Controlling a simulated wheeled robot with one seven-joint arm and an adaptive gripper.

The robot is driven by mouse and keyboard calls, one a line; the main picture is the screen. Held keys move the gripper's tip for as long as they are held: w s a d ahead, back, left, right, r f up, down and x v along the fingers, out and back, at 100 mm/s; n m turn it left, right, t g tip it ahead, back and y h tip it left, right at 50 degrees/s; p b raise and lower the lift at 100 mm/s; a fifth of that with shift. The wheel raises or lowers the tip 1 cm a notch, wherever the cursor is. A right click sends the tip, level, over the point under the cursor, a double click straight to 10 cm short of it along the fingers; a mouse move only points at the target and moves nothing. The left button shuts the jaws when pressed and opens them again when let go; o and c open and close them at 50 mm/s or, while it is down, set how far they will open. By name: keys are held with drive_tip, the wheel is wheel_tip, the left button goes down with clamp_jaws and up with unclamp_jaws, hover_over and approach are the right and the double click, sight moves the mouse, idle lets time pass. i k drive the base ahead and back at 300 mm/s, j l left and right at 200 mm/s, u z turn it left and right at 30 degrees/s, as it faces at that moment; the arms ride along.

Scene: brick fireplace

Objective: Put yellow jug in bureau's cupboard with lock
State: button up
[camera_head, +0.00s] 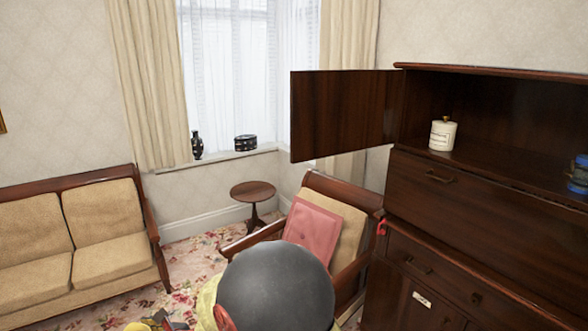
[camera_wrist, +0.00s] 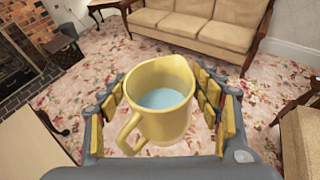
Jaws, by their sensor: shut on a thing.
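A yellow jug (camera_wrist: 165,75) with a pale blue inside fills the middle of the wrist view, its handle toward the lower left. My gripper (camera_wrist: 168,108) is shut on it, with yellow-padded fingers on both sides. In the head view, a small yellow and red part of the held end shows at the bottom edge, mostly hidden. The dark wooden bureau (camera_head: 440,182) stands at the right. Its upper compartment's door (camera_head: 340,112) is swung open to the left. A lower front with a white label (camera_head: 422,298) appears shut; which cupboard has the lock is unclear.
A white lidded jar (camera_head: 443,134) and a blue object (camera_head: 578,175) stand in the upper compartment. An armchair with a pink cushion (camera_head: 313,232) stands close left of the bureau. A round side table (camera_head: 253,191) and a sofa (camera_head: 75,235) are farther left.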

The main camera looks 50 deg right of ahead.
sight(486, 163)
drive_tip(key=k+z, duration=0.1)
drive_tip(key=z, duration=1.8)
